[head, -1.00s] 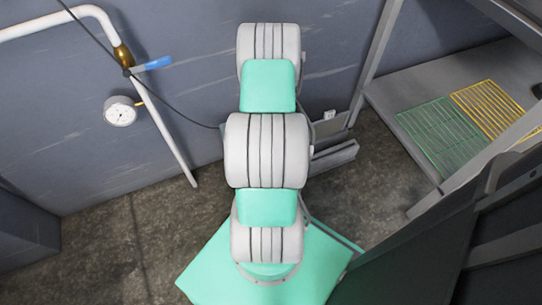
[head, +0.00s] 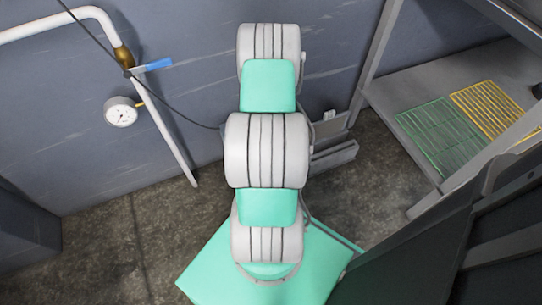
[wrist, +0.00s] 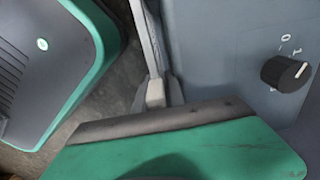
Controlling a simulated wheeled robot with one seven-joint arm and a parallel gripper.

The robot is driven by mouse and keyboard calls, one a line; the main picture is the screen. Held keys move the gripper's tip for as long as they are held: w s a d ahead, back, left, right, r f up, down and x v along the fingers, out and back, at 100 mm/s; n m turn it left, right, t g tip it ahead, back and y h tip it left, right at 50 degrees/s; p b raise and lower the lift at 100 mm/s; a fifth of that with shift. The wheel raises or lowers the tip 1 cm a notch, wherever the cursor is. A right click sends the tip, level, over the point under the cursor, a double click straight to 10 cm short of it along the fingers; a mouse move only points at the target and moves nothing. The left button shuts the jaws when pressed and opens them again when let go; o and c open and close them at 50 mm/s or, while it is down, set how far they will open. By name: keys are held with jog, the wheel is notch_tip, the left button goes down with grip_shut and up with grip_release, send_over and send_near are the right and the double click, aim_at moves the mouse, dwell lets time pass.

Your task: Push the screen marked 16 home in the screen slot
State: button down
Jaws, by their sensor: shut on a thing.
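My gripper (wrist: 162,92) shows in the wrist view, its green and dark grey body across the bottom and its pale grey fingers close together at the middle. It is shut on the screen (wrist: 145,35), which shows only as a thin pale grey strip running up from the fingers. The number 16 is not readable. The screen slot cannot be told apart in either view. In the head view my own arm hides the gripper and the held screen.
A grey panel with a black knob (wrist: 286,73) is right of the fingers. In the head view a shelf at right bears a green wire grid (head: 441,134) and a yellow one (head: 490,108). A gauge (head: 121,112) and pipe are at left.

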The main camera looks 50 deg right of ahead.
jog(key=shift+f, duration=0.15)
dwell(0.3)
jog(key=c, duration=1.3)
grip_release()
jog(key=shift+w, duration=0.1)
notch_tip(320, 180, up, 8)
jog(key=p, duration=0.2)
jog(key=shift+f+p, duration=0.15)
jog(key=shift+p, duration=0.2)
jog(key=shift+s, duration=0.2)
